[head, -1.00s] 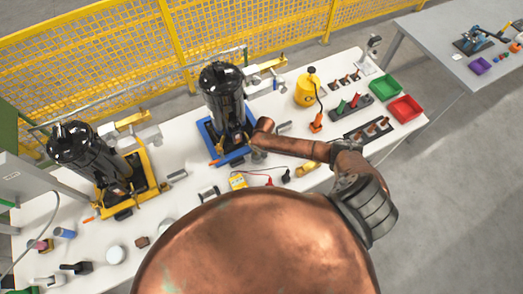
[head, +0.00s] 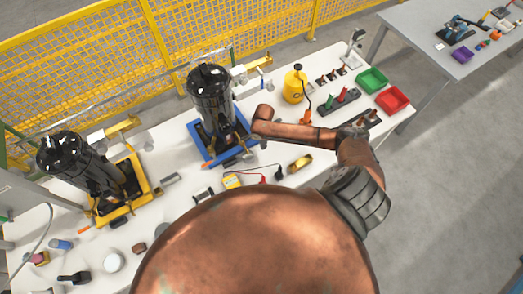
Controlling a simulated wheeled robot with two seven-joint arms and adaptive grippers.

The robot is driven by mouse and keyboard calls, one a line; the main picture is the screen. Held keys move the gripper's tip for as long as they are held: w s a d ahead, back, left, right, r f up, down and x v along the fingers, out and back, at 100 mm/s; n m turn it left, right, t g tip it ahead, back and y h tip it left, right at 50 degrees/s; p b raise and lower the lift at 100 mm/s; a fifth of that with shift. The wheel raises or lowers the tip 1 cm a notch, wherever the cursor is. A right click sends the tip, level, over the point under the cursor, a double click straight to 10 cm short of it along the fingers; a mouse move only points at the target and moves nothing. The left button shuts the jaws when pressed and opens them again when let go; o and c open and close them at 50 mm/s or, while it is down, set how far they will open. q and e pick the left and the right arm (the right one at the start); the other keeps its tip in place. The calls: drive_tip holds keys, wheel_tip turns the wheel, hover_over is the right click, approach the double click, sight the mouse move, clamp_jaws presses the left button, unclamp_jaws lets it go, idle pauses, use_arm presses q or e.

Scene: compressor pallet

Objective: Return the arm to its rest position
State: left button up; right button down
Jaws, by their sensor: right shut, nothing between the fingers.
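My right arm (head: 300,134) comes in from the right and reaches left over the white table. My right gripper (head: 238,152) is small and dark at its end, by the front right of the blue pallet (head: 203,152). It is shut and holds nothing; its fingertips are hard to make out against the dark parts. A black compressor (head: 210,95) stands upright on the blue pallet. A second black compressor (head: 72,160) stands on a yellow pallet (head: 138,170) at the left. My left gripper is not in view.
Beyond the arm on the table are a yellow canister (head: 294,88), a green bin (head: 372,80) and a red bin (head: 392,99). A yellow meter (head: 232,181) with leads lies nearer. A yellow mesh fence (head: 80,60) runs behind. Grey floor at right is clear.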

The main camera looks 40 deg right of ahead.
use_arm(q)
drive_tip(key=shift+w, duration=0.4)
use_arm(e)
wheel_tip(320, 180, up, 4)
drive_tip(key=shift+f, duration=0.15)
